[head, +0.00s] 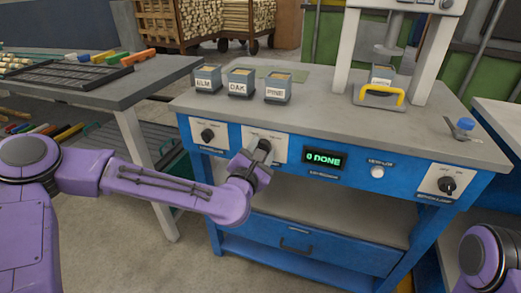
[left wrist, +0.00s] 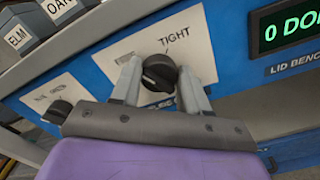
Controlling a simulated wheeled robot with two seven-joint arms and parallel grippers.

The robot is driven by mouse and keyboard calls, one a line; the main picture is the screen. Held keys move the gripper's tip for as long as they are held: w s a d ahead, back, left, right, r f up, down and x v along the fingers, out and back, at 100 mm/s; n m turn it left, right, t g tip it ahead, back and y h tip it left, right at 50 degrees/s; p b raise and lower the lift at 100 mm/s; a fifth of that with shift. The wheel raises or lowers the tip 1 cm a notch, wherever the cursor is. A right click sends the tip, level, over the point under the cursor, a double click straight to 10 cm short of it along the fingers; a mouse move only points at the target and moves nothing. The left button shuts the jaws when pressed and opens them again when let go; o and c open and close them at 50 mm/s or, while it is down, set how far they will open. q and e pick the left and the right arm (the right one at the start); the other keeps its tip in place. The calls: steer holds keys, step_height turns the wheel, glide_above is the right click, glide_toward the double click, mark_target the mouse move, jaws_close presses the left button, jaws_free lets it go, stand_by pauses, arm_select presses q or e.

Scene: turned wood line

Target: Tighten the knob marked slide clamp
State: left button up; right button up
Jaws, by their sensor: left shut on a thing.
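The black round knob (left wrist: 159,70) sits on a white plate (left wrist: 197,50) on the blue bench front. The plate reads TIGHT at its upper right; its other upper word is too faint to read. The label below the knob is mostly hidden behind my gripper. My left gripper (head: 257,160) is at this plate in the head view, and its fingers stand on both sides of the knob in the left wrist view, shut on it. I cannot clearly tell where the knob points. My right gripper is out of view; only part of my right arm shows at lower right.
Another knob (head: 208,134) is on a plate to the left, and one more (head: 447,184) far right. A green display (head: 324,160) reads 0 DONE, beside a white button (head: 377,172). Bins marked ELM (head: 207,86), OAK (head: 240,87) and PINE (head: 275,93) stand on the benchtop.

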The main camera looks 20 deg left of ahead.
arm_select(q)
steer(key=m, duration=0.3)
steer(key=shift+r+m+p, duration=0.1)
steer(key=shift+m+p, duration=0.2)
steer(key=shift+p, duration=0.1)
steer(key=m, duration=0.3)
steer(key=shift+m+p, duration=0.3)
steer(key=shift+p, duration=0.1)
steer(key=m, duration=0.3)
steer(key=shift+m+p, duration=0.3)
steer(key=shift+p, duration=0.1)
steer(key=shift+f+m+p, duration=0.2)
steer(key=shift+m+p, duration=0.2)
steer(key=shift+m, duration=1.5)
steer(key=o, duration=1)
steer(key=shift+o, duration=0.2)
steer(key=shift+f, duration=0.1)
steer(key=shift+s, duration=0.1)
